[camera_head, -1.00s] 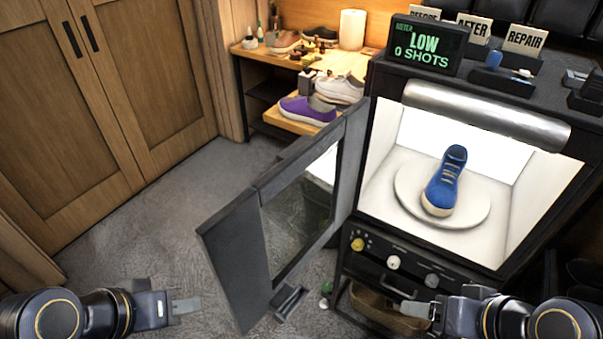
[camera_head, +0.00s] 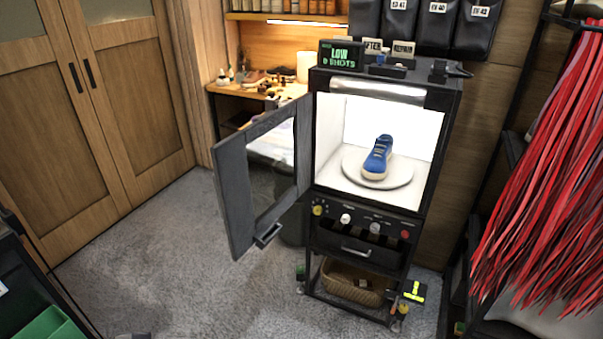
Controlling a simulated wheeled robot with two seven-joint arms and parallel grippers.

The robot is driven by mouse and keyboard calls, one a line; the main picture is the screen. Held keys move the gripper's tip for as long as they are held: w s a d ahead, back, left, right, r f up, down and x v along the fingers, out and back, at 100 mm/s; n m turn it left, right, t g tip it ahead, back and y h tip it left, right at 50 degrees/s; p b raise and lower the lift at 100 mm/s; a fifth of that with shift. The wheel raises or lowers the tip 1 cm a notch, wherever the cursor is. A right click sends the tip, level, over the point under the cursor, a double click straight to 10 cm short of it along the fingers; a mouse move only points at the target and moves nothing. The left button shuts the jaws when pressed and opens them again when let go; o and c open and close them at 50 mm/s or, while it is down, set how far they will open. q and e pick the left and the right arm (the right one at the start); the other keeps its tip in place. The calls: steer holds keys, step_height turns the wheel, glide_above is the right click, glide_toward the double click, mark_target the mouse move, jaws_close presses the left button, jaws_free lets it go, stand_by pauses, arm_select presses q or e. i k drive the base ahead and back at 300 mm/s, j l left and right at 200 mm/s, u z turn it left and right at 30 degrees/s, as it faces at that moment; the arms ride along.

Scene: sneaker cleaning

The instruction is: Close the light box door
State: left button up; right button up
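The light box (camera_head: 324,151) stands at the centre right, lit white inside. Its dark framed door (camera_head: 234,190) has a window and hangs wide open to the left, hinged on the box's left side. A dark handle (camera_head: 267,235) sits at the door's lower outer edge. A blue sneaker (camera_head: 377,157) rests on the round white turntable (camera_head: 401,174) inside the box. Neither of my grippers is in this view.
A wicker basket (camera_head: 350,284) sits on the shelf under the box. Grey carpet (camera_head: 190,262) is open in front and to the left. Red laces (camera_head: 550,190) hang at the right. Wooden cupboard doors (camera_head: 125,110) stand at the left. A green bin (camera_head: 50,326) shows at the lower left.

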mark_target(231, 178)
steer(key=i+j+z, duration=0.1)
steer(key=z, duration=0.35)
steer(key=j+z, duration=0.4)
steer(key=i+j+z, duration=0.1)
steer(key=j+z, duration=0.15)
steer(key=z, duration=0.2)
steer(key=i+j, duration=0.1)
steer(key=j, duration=2.1)
steer(key=k+j, duration=0.1)
steer(key=k+j+z, duration=0.05)
